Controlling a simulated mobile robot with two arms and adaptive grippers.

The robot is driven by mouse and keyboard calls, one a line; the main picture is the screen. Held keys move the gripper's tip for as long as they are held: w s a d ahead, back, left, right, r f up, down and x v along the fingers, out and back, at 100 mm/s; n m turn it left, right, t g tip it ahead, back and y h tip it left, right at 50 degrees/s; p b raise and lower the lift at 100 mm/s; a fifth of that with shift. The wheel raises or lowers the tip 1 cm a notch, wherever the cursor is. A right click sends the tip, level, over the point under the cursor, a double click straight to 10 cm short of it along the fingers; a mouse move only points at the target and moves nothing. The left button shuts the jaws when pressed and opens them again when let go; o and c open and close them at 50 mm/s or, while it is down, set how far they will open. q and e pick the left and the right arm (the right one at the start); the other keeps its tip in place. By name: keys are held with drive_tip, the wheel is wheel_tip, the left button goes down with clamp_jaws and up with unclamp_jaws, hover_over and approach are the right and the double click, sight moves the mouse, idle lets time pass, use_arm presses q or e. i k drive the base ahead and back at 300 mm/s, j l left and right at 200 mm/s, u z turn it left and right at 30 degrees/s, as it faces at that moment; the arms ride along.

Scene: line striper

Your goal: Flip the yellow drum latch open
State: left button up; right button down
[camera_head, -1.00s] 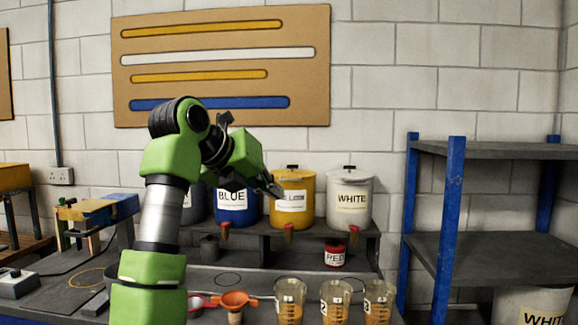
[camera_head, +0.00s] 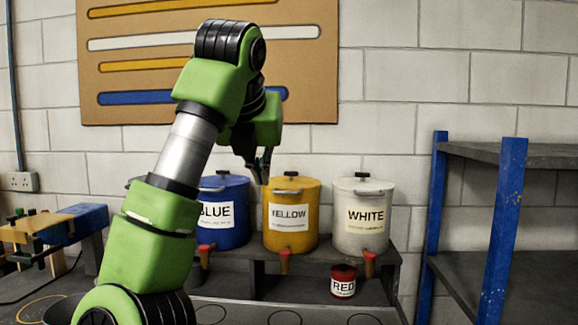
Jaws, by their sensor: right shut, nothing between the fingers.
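The yellow drum (camera_head: 291,238) stands on a dark raised shelf, labelled YELLOW, between the blue drum and the white drum. It has a lid with a dark handle on top and an orange-red spout (camera_head: 284,261) at its lower front. I cannot make out the latch itself. My right gripper (camera_head: 262,174) is shut and empty. Its fingers point down in front of the yellow drum's upper left edge, and I cannot tell whether they touch it. My left gripper is not in view.
The blue drum (camera_head: 226,230) is left of the yellow one, partly behind my arm. The white drum (camera_head: 363,234) is on the right. A small red pot (camera_head: 343,281) sits below the shelf. A blue-posted rack (camera_head: 500,219) stands at the right.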

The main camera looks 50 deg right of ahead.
sight(291, 175)
drive_tip(key=i+l, duration=0.2)
drive_tip(key=l, duration=0.2)
drive_tip(key=i+l, duration=0.25)
drive_tip(key=l, duration=0.2)
drive_tip(key=i+l, duration=0.2)
drive_tip(key=l, duration=0.2)
